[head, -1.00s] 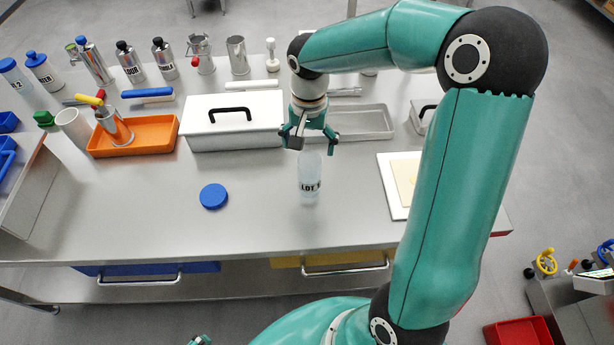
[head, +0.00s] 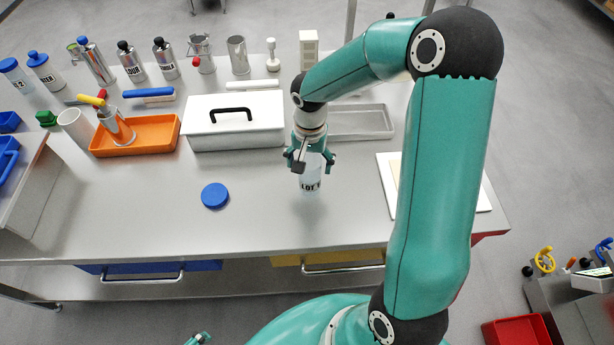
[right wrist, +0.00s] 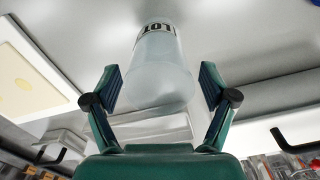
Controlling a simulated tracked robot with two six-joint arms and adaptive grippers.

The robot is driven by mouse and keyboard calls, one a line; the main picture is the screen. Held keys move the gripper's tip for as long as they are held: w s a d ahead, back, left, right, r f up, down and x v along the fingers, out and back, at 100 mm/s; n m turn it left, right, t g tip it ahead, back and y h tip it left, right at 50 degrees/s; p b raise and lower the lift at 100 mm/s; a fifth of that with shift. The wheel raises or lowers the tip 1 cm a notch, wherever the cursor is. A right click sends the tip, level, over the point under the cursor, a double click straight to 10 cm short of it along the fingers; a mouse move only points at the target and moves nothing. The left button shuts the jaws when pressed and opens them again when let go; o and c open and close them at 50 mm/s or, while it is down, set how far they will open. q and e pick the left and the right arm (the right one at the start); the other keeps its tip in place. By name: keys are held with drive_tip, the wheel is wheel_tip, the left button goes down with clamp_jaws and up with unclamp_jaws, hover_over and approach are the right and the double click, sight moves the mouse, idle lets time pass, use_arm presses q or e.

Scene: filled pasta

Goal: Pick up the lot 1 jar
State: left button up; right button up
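The lot 1 jar (head: 310,184) is a pale, translucent jar with a dark "LOT" label, standing upright on the steel table; part of the label is cut off from view. My right gripper (head: 314,166) is above it and overlaps its upper part in the head view. In the right wrist view the jar (right wrist: 160,72) lies between the two open fingers, with a gap on each side. My left gripper (head: 198,340) shows only as a small piece at the bottom edge, and its fingers cannot be made out.
A blue round lid (head: 215,196) lies left of the jar. A white lidded box (head: 236,135) with a black handle and a grey metal tray (head: 362,122) are behind. A white board (head: 388,168) is to the right. The front of the table is clear.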

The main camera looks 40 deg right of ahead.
clamp_jaws()
drive_tip(key=shift+r, duration=0.1)
